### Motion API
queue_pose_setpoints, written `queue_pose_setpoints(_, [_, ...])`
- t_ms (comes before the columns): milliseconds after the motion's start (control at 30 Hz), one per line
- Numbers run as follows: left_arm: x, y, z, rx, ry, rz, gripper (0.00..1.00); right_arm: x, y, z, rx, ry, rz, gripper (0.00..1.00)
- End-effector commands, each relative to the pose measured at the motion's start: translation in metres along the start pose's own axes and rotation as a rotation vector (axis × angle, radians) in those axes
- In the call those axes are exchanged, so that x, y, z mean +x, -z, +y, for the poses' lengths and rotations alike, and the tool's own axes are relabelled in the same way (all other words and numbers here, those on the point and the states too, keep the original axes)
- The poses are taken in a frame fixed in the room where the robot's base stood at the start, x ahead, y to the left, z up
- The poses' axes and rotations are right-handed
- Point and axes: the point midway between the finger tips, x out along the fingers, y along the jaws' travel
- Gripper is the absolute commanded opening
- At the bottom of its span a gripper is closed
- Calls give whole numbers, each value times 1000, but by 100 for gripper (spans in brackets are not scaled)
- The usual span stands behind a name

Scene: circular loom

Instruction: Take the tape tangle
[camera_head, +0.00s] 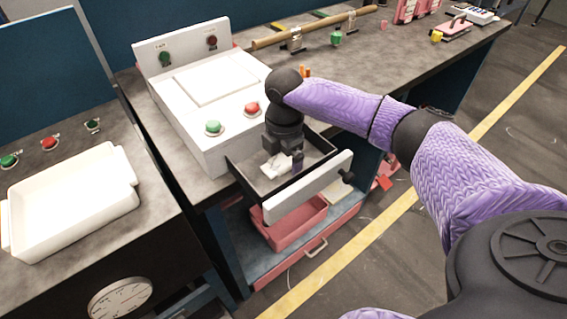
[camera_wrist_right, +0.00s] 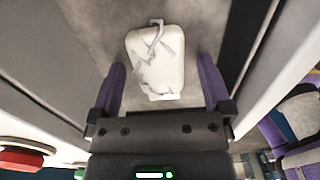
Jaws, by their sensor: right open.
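The tape tangle (camera_head: 274,166) is a small white bundle inside the open dark drawer (camera_head: 251,180) of the white machine. In the right wrist view the tangle (camera_wrist_right: 155,75) looks like a pale rounded block with loose grey-white strands on top. My right gripper (camera_head: 284,164) points down into the drawer, over the tangle. Its two purple fingers are open, one on each side of the tangle in the right wrist view, with visible gaps and nothing held. The gripper partly hides the tangle in the head view. My left gripper is not in view.
The drawer's white front (camera_head: 310,187) and its side walls stand close around the gripper. The white machine (camera_head: 195,95) with green and red buttons is behind. A pink bin (camera_head: 290,229) sits below the drawer. A white tray (camera_head: 75,205) is on the left bench.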

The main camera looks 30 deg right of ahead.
Motion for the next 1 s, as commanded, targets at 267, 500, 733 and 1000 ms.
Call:
queue_pose_setpoints(267, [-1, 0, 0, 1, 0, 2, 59, -1, 0, 0, 0, -1, 0, 62])
queue_pose_setpoints(500, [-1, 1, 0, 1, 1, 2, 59, -1, 0, 0, 1, -1, 1, 11])
queue_pose_setpoints(733, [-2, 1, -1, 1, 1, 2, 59, -4, 0, 0, 1, -1, 1, 7])
queue_pose_setpoints(1000, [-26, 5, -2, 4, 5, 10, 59, -70, 0, 1, 1, -7, 2, 7])
